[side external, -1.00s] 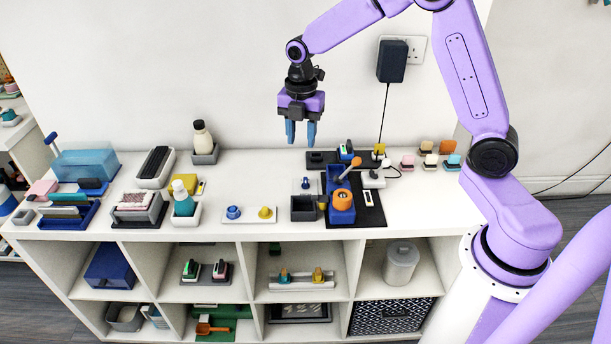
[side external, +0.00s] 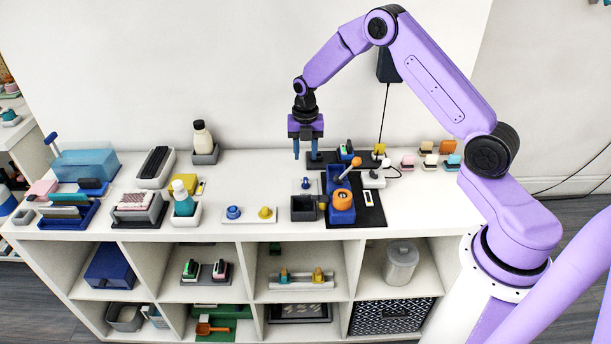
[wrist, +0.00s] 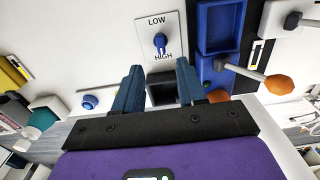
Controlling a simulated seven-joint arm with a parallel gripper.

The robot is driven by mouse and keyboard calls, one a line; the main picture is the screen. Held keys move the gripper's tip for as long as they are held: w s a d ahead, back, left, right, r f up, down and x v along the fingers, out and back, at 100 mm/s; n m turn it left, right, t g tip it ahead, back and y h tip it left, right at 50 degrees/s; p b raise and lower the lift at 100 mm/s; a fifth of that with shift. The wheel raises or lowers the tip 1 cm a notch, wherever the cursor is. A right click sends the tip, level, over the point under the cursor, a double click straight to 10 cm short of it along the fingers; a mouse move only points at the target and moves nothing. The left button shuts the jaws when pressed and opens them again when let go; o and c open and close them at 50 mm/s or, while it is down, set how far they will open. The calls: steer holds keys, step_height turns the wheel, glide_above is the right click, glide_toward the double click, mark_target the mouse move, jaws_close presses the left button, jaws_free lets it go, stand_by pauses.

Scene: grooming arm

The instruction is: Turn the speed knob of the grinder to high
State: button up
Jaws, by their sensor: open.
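The speed knob (wrist: 160,42) is a small blue knob on a white plate marked LOW and HIGH in the wrist view. It also shows in the side external view (side external: 305,183), left of the grinder. I cannot tell for sure where its pointer stands. The grinder (side external: 341,207) is a blue body with an orange round part and an orange-tipped lever; part of it shows in the wrist view (wrist: 216,30). My gripper (side external: 305,152) points down above the plate, open and empty, apart from the knob. Its blue fingertips (wrist: 159,68) sit on either side below HIGH in the wrist view.
A dark box (side external: 303,209) stands in front of the knob plate, beside the grinder. A white plate with a blue and a yellow knob (side external: 249,214) lies to the left. A bottle (side external: 203,138) stands further back. Bare white top lies left of the knob plate.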

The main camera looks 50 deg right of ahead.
mark_target(305, 179)
step_height(305, 179, down, 9)
steer(key=shift+f, duration=0.15)
stand_by(0.4)
jaws_close()
